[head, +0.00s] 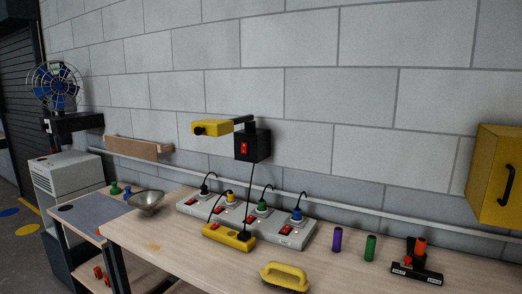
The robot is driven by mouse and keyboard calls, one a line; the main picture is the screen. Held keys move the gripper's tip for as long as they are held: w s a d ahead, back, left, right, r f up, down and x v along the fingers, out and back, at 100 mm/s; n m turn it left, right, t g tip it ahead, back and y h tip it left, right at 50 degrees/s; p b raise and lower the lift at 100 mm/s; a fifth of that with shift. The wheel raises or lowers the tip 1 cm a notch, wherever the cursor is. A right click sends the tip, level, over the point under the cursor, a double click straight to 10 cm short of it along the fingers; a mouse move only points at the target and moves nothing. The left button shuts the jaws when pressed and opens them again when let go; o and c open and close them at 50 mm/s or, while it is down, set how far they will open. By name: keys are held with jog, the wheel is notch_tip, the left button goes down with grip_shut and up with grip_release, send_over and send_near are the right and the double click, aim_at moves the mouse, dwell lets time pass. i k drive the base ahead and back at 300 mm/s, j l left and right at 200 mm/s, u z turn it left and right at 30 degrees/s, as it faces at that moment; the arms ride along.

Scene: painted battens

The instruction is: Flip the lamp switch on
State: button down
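A yellow lamp head (213,127) on a short black arm sticks out from the block wall above the workbench. The arm joins a black wall box (259,146), which carries a red rocker switch (244,148) on its front face. Which way the rocker is tipped is too small to tell. No light shows from the lamp head. A black cord runs from the box down to a yellow power strip (229,237) on the bench, which has a small red switch. My gripper is not in view.
Grey power blocks with colored plugs (285,231) stand on the bench (150,244) below the lamp. A yellow-handled brush (285,275), purple cylinder (337,239), green cylinder (370,247) and metal bowl (146,202) also stand there. A yellow cabinet (496,175) hangs at right; a fan (53,88) is left.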

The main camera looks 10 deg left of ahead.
aim_at(244, 146)
jog(key=i+j+z, duration=0.1)
jog(key=j, duration=0.4)
jog(key=i+j+z, duration=0.15)
jog(key=j, duration=0.35)
jog(key=i+j+z, duration=0.1)
jog(key=j, duration=0.45)
jog(key=i+j+z, duration=0.15)
jog(key=j, duration=0.35)
jog(key=i+j, duration=0.1)
jog(key=j, duration=1.45)
jog(key=i+j, duration=0.15)
jog(key=j, duration=0.65)
